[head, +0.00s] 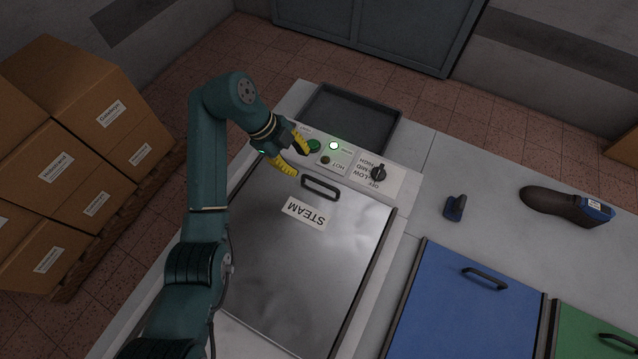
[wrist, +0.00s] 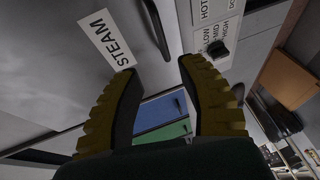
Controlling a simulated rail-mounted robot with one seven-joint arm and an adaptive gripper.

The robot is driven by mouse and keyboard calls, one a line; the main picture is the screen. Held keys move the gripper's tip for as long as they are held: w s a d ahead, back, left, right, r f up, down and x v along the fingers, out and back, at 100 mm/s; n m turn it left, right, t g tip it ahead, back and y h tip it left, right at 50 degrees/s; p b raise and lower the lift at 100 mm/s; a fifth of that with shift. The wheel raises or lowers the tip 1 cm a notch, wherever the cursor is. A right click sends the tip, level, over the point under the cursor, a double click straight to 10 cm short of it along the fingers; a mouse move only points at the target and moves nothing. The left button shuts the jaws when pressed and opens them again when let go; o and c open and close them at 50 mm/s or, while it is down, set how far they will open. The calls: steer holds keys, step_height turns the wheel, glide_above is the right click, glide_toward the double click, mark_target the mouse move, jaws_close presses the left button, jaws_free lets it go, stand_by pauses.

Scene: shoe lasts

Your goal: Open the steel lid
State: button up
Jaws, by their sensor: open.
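The steel lid (head: 300,262) is a grey metal panel lying flat and shut on the bench, with a white STEAM label (head: 304,212). Its dark bar handle (head: 320,187) sits near its far edge. In the wrist view the lid (wrist: 50,85) fills the left side, and the handle (wrist: 157,28) shows above the fingers. My gripper (head: 298,161) has yellow fingers, open and empty, just to the upper left of the handle and apart from it. In the wrist view the gripper (wrist: 157,67) shows a wide gap between its fingers.
A blue lid (head: 465,310), a green lid (head: 600,335), a shoe last (head: 555,203) and a small dark-blue object (head: 455,207) are right.

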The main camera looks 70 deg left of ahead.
mark_target(318, 182)
steer(key=x, duration=1.1)
steer(key=shift+w+f, duration=0.2)
steer(key=shift+w, duration=0.05)
jaws_close()
